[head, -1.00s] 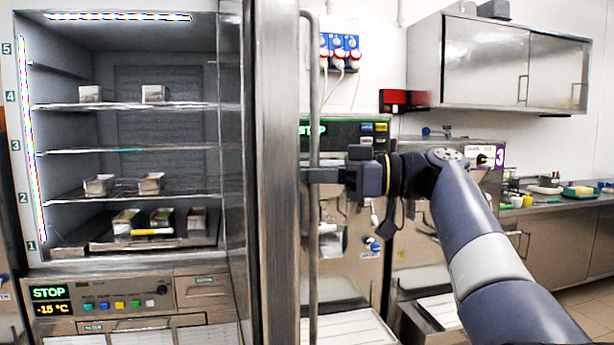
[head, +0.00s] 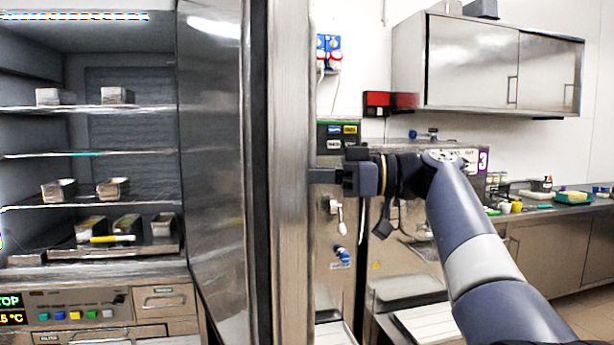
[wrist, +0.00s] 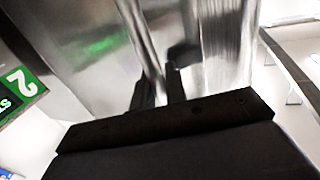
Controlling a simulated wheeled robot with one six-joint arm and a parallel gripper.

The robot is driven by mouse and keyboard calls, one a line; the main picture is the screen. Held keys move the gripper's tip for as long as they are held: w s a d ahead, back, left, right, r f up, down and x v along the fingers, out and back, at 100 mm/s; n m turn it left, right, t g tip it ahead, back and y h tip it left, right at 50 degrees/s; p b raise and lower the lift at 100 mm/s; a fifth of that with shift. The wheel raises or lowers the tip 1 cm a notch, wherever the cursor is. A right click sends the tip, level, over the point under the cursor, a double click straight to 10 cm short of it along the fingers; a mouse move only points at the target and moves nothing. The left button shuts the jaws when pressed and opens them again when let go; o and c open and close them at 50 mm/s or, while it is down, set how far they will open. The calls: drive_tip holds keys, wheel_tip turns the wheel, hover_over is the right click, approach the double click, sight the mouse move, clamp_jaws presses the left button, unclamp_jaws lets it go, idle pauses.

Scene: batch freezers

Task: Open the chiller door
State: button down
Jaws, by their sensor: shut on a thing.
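The chiller door (head: 215,150) stands open in the head view, its inner face seen at a slant and its edge toward me. Left of it, the chiller's inside (head: 120,75) shows shelves with small metal tubs. My gripper (head: 325,176) is at the outer side of the door, right of its edge. In the wrist view the fingers (wrist: 158,88) are shut around the vertical bar handle (wrist: 143,45) on the shiny door face. In the head view the handle is mostly hidden behind the door edge.
A control panel (head: 75,312) sits below the chiller opening. Other steel machines (head: 400,255) stand behind my arm. A wall cabinet (head: 500,65) hangs at the upper right, above a counter (head: 560,210) with small containers. Some floor shows at the lower right.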

drive_tip(key=shift+s, duration=0.1)
drive_tip(key=c, duration=1.6)
unclamp_jaws()
drive_tip(key=shift+s+d+r, duration=0.1)
drive_tip(key=shift+s+d, duration=0.05)
drive_tip(key=shift+d, duration=0.05)
drive_tip(key=shift+o, duration=0.4)
drive_tip(key=shift+a, duration=0.1)
drive_tip(key=s+d, duration=0.1)
drive_tip(key=d, duration=0.9)
drive_tip(key=shift+d, duration=0.4)
drive_tip(key=shift+a, duration=0.15)
